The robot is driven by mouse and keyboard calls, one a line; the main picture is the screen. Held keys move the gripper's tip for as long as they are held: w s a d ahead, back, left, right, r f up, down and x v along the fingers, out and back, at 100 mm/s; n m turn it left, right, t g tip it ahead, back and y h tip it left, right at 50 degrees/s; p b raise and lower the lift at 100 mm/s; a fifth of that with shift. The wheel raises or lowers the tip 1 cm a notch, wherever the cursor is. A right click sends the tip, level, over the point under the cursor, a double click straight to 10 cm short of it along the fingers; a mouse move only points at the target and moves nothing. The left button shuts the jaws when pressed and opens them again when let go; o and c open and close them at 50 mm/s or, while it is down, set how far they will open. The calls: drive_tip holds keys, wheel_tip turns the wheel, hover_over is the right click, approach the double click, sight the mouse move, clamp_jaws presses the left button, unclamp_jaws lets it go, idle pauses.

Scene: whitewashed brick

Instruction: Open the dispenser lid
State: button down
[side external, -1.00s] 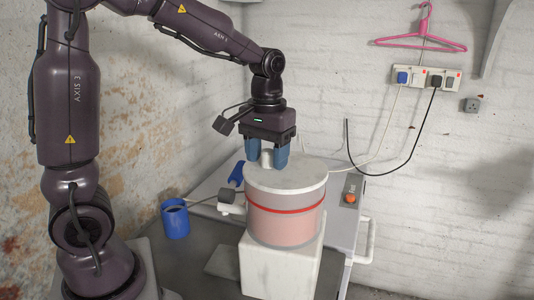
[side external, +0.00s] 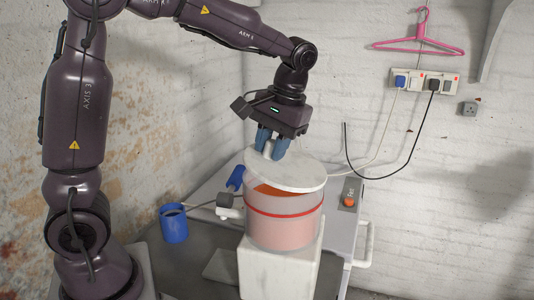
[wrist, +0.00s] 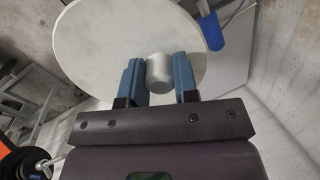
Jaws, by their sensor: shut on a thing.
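The dispenser (side external: 282,231) is a clear round tub with a red band and reddish contents, standing on a white block. Its round white lid (side external: 300,175) is tilted, with the near left side lifted off the rim, and the orange-red contents show through the gap. My gripper (side external: 272,147) is shut on the grey knob of the lid. In the wrist view the knob (wrist: 159,73) sits between the blue fingers (wrist: 159,82), and the lid (wrist: 110,40) fills the upper left.
A blue mug (side external: 174,226) stands on the dark table left of the dispenser. An orange switch (side external: 349,201) is at the right. Sockets with hanging cables (side external: 424,81) are on the wall behind.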

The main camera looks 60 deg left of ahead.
sight(284, 162)
drive_tip(key=r+g, duration=0.1)
drive_tip(key=w+d+y, duration=0.1)
drive_tip(key=r+g+y, duration=0.1)
drive_tip(key=shift+w+d+r+g, duration=0.25)
drive_tip(key=shift+w+r+g, duration=0.05)
drive_tip(key=shift+w+r, duration=0.1)
drive_tip(key=shift+w+d+r+g+y, duration=0.8)
drive_tip(key=shift+w+g+y, duration=0.1)
drive_tip(key=shift+g, duration=0.1)
drive_tip(key=c, duration=0.9)
unclamp_jaws()
drive_tip(key=shift+o, duration=0.2)
